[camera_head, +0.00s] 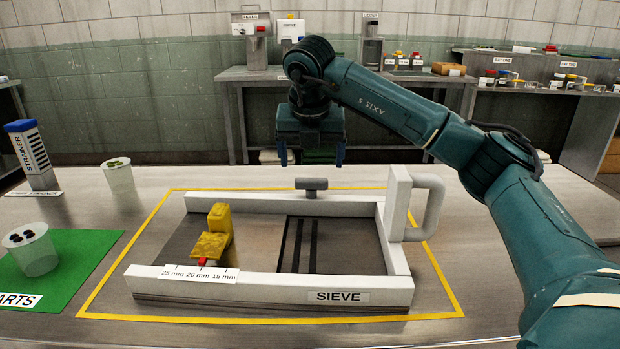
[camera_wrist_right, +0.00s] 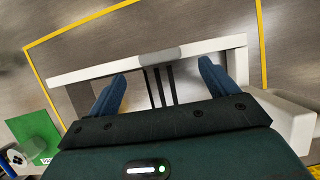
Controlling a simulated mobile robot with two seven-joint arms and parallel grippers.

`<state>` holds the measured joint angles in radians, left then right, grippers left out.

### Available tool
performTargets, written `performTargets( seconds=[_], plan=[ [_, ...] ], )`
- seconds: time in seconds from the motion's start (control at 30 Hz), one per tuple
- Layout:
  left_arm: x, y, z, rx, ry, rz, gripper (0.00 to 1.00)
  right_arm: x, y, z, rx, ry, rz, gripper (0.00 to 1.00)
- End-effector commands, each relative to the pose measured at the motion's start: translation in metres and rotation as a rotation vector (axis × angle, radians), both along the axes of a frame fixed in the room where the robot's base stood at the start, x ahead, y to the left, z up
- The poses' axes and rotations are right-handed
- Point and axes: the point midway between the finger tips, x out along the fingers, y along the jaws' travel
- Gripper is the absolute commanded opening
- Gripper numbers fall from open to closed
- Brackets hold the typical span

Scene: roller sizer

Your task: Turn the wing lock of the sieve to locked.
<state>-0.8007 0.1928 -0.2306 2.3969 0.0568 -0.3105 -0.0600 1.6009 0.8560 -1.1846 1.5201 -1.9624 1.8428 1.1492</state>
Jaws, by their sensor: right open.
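The sieve (camera_head: 345,291) is a white frame lying on the bench inside a yellow outline. Its wing lock (camera_head: 312,184) is a dark grey T-shaped knob on the far rail, its bar lying along that rail. In the right wrist view, the wing lock (camera_wrist_right: 160,57) sits on the white rail between the fingers, slightly beyond the tips. My right gripper (camera_head: 311,156) is open and empty, pointing down behind and above the wing lock, apart from it. Its fingers also show in the wrist view (camera_wrist_right: 163,77). My left gripper is out of view.
A yellow block (camera_head: 213,236) with a red pointer sits by the sieve's millimetre scale (camera_head: 200,274). A white handle (camera_head: 430,205) rises at the sieve's right end. Cups (camera_head: 118,176) and a green mat (camera_head: 85,262) are at left. Bench right of the sieve is clear.

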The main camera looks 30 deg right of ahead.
Motion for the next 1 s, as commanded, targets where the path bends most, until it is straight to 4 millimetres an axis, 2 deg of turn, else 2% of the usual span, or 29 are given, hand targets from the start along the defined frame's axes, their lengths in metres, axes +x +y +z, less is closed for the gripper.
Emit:
performTargets(
  seconds=[0.03,0.1,0.3,0.47,0.7,1.0],
  plan=[
    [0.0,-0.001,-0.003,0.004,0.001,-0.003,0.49,0.003,-0.003,-0.012,0.0,0.004,-0.002,0.85],
    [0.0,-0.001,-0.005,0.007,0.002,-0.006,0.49,0.007,-0.006,-0.024,0.0,0.002,-0.002,0.85],
    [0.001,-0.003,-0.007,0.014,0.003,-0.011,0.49,0.016,-0.011,-0.047,0.001,0.001,0.0,0.85],
    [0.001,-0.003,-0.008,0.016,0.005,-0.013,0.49,0.018,-0.013,-0.054,0.001,0.001,0.001,0.85],
    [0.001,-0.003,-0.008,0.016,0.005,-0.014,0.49,0.019,-0.013,-0.055,0.0,0.0,0.001,0.85],
    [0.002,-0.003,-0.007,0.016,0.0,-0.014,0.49,0.018,-0.013,-0.054,0.001,-0.001,0.002,0.63]
  ],
)
